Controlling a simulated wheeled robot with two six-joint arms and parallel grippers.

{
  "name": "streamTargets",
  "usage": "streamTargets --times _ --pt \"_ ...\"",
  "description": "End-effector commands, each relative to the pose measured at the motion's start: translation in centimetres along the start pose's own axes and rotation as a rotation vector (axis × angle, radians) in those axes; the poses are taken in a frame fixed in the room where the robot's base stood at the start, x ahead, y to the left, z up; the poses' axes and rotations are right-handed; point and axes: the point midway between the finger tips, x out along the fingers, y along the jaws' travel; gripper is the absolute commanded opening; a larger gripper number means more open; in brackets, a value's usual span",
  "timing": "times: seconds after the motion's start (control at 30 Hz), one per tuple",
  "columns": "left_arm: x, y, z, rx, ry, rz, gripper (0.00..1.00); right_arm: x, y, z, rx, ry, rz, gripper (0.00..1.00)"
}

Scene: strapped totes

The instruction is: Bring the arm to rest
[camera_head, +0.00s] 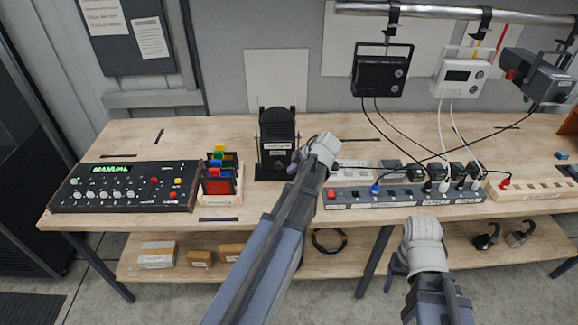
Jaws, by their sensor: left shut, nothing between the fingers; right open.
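My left arm reaches up from the lower middle to over the workbench (130,140). My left gripper (299,163) is at its far end, between the black stand and the power strip. It is shut and seems empty; its fingers are mostly hidden by the wrist. My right arm comes in from the bottom right. My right gripper (395,271) is in front of the bench's front edge, below the power strip. It is open, with its fingers largely hidden by the arm.
A control panel (125,186) reading "MANUAL", a holder with coloured cards (222,176), a black stand (278,140) and a power strip (350,197) with plugs stand on the bench. Devices (383,75) with cables hang from a rail (460,13). A lower shelf (285,266) holds small boxes.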

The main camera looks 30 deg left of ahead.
Motion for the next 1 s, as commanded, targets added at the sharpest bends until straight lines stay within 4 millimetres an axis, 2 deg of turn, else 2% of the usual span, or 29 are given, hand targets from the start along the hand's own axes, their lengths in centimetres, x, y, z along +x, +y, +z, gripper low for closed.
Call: streamTargets --times 0.27,0.37,0.43,0.57,0.7,0.9,1.0 --pt "0.0 -0.1 0.1 0.004 -0.001 -0.001 0.0 0.1 0.0 0.0 0.0 0.0 0.0 0.73" --pt "-0.1 -1.2 1.3 0.069 -0.018 -0.008 0.0 0.8 -0.1 0.0 0.0 0.0 0.0 0.73" --pt "-0.3 -3.0 3.0 0.183 -0.045 -0.021 0.0 1.6 -0.1 -0.1 -0.001 0.0 0.0 0.73" --pt "-1.4 -8.1 7.5 0.525 -0.135 -0.043 0.0 3.9 -0.3 -0.2 -0.003 0.0 0.001 0.73" --pt "-3.0 -14.2 12.1 0.949 -0.253 -0.043 0.0 6.1 -0.6 -0.4 -0.005 0.0 0.001 0.73" --pt "-5.2 -23.2 17.1 1.551 -0.435 0.015 0.0 9.2 -0.8 -0.5 -0.009 0.0 0.002 0.73" --pt "-6.2 -27.1 18.7 1.814 -0.519 0.066 0.0 10.4 -0.9 -0.6 -0.011 0.0 0.003 0.73"
